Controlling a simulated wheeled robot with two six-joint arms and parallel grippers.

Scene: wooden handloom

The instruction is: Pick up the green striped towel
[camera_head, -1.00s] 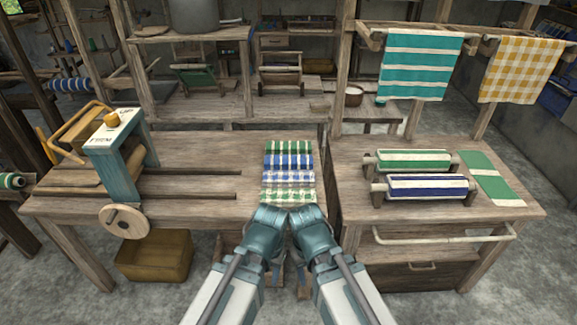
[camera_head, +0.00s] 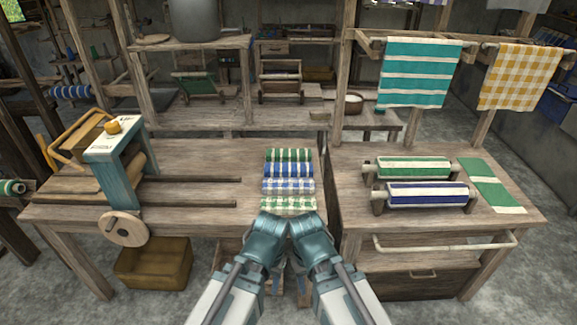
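Several rolled or folded striped cloths lie in a row at the right end of the left table. The far one is green and white (camera_head: 289,155), and the nearest is paler green and white (camera_head: 288,204). A green and white roll (camera_head: 421,168) rests on a wooden stand on the right table, beside a flat green cloth with pale bands (camera_head: 492,184). A teal-green towel with white stripes (camera_head: 417,72) hangs from the rack. My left gripper (camera_head: 268,238) and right gripper (camera_head: 309,238) are close together at the near table edge. Their fingertips are not clear.
A blue and white roll (camera_head: 428,195) lies in front of the green one. A yellow checked towel (camera_head: 519,77) hangs at right. A teal wooden device with a hand wheel (camera_head: 124,226) stands at left. The left table's middle (camera_head: 200,160) is mostly clear.

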